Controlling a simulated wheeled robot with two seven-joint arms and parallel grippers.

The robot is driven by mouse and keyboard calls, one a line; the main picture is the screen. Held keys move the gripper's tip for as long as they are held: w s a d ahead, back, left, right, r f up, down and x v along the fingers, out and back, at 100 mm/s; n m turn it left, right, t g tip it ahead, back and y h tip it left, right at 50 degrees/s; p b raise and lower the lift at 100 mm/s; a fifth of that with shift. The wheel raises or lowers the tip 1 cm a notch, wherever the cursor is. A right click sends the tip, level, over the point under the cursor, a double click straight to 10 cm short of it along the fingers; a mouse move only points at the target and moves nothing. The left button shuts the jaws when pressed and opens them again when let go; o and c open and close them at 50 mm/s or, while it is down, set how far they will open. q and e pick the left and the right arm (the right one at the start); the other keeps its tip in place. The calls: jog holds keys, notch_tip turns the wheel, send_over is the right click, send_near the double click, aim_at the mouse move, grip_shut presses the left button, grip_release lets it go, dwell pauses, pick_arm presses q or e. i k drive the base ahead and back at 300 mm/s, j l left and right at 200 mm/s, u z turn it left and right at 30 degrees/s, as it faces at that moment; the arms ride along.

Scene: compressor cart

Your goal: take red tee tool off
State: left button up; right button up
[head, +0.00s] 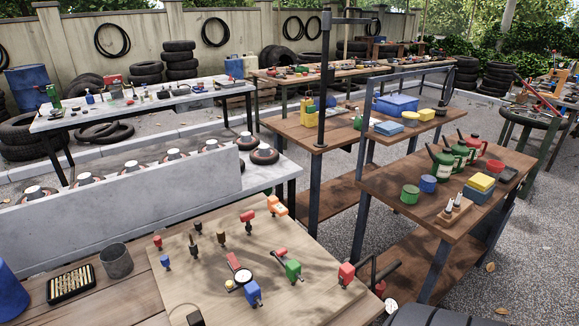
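A wooden board (215,275) at the bottom centre holds several upright coloured-handled tools. A red-handled tool shaped like a tee (247,216) stands near the board's back edge, its handle crosswise on a short stem. Another red-handled tool (346,272) stands at the board's right side, and a small red-topped one (157,241) at its back left. I cannot tell for certain which of these is the red tee tool. Neither of my grippers is in view, and nothing is seen holding these tools.
Blue (253,292), green (292,270) and orange (277,206) handled tools and a round dial gauge (243,275) share the board. A grey metal cup (116,260) stands to its left. A wooden bench (420,185) with cans stands right.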

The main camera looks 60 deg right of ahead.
aim_at(245, 217)
jog(key=z, duration=1.5)
